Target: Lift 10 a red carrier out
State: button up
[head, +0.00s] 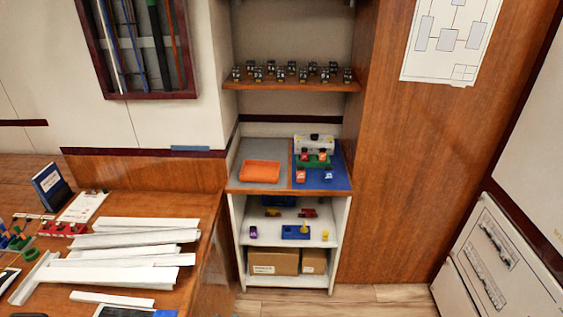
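Small red pieces that may be carriers show on the blue mat (341,180) on the counter in the alcove. Two red pieces (306,157) (322,157) sit at a green base, in front of a white block (313,143) with a dark part on top. An orange-red piece (300,177) and a red-and-blue piece (327,177) are nearer the mat's front. Another red piece (308,213) lies on the shelf below. Any ratings are too small to read. My gripper is not in view.
An orange tray (261,172) lies on a grey mat left of the blue mat. Several dark devices line the shelf above (290,87). Boxes (273,262) stand below. White trunking (125,252) covers the left bench, beside red and green parts. A tall wood panel (440,170) stands right.

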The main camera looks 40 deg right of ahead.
aim_at(304, 150)
jog(key=z, duration=0.1)
jog(key=k, duration=0.2)
jog(key=u, duration=1.85)
jog(key=k, duration=0.15)
jog(key=u, duration=1.7)
jog(key=k, duration=1.45)
jog(key=z, duration=0.1)
